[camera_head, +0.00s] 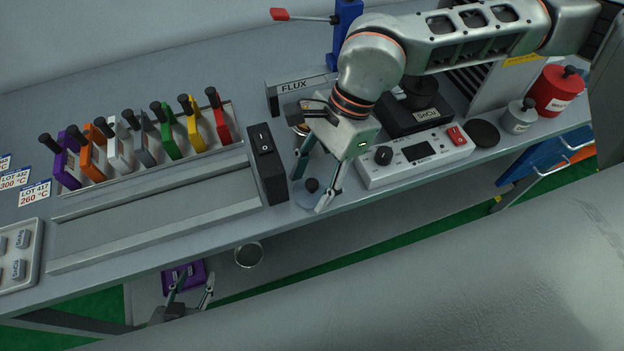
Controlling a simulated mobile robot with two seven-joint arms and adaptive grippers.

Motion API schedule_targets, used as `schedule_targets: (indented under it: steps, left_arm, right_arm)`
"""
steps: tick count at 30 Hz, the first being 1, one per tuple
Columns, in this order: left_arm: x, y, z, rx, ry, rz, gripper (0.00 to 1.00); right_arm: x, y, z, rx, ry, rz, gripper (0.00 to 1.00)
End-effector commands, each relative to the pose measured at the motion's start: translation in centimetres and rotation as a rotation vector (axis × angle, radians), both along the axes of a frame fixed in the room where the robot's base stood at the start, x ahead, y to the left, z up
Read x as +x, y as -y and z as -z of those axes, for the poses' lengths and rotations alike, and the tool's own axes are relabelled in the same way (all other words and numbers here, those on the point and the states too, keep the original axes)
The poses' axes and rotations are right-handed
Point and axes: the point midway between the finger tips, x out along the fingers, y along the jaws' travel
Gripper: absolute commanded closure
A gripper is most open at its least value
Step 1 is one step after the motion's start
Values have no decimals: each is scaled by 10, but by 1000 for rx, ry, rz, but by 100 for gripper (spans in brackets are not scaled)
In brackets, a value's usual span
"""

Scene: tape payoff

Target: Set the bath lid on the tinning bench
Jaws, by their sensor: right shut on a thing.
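The bath lid (304,197) is a grey disc with a black knob, near the front edge of the tinning bench (240,222). My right gripper (315,190) points down over it and is shut on the lid's knob. The lid looks level and at or just above the bench top; I cannot tell if it touches. My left gripper (191,287) is low at the front, below the bench top. Its fingers are apart with nothing seen between them. The black solder pot (418,118) marked SnCu stands behind the white control unit (415,157), partly hidden by my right arm.
A black switch box (268,165) stands just left of the lid. The control unit is close on its right. A rack of coloured handled tools (145,140) and a FLUX holder (300,86) are behind. A purple tray (190,272) and round tin (249,255) sit below.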

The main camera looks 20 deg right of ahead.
Motion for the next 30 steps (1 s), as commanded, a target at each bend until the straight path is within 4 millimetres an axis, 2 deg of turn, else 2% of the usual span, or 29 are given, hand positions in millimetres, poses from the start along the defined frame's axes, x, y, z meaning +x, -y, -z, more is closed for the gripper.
schedule_targets:
  steps: [25,26,27,28,30]
  left_arm:
    - [-1,0,5,0,-3,0,60]
    - [-1,0,5,-1,-2,0,60]
    - [-1,0,5,-1,-2,0,60]
    - [-1,0,5,-1,-2,0,60]
    - [-1,0,5,-1,-2,0,60]
  right_arm:
    - [0,0,6,0,0,0,67]
    - [0,0,6,0,0,0,47]
    - [0,0,6,0,0,0,37]
    - [0,0,6,0,0,0,33]
    - [0,0,6,0,0,0,33]
